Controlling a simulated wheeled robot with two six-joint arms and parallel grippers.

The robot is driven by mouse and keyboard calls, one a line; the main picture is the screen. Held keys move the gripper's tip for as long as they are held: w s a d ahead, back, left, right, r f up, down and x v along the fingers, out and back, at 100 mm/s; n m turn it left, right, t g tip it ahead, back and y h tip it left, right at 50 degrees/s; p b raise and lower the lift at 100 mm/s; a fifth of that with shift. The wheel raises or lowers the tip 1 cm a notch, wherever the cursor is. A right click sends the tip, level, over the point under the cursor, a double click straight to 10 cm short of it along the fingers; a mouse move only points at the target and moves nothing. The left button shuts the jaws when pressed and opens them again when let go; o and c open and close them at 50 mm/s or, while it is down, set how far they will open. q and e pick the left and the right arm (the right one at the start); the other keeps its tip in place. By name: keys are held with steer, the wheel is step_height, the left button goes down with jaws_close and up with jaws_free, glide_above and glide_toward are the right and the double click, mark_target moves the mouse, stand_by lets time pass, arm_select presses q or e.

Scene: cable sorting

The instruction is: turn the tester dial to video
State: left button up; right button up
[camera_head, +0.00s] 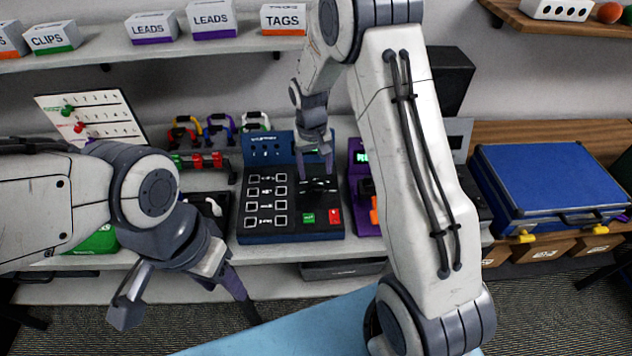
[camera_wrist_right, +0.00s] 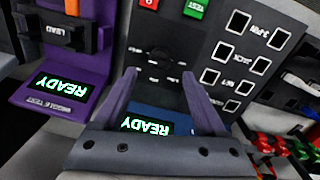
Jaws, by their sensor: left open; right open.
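My right gripper (camera_head: 315,172) is open and points down at the dial. In the right wrist view its fingers (camera_wrist_right: 158,75) are spread to either side, just short of the dial; contact cannot be told. My left gripper (camera_head: 185,303) is open and empty at the front left.
A purple device (camera_wrist_right: 48,110) with a READY screen stands close beside the tester. A blue case (camera_head: 550,175) is at the right. Colored clamps (camera_head: 220,128) and a pegged board (camera_head: 92,118) are at the left. Labelled boxes (camera_head: 212,20) line the shelf above.

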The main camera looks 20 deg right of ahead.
mark_target(314, 185)
steer(key=shift+a+r, duration=0.15)
steer(key=shift+r, duration=1.85)
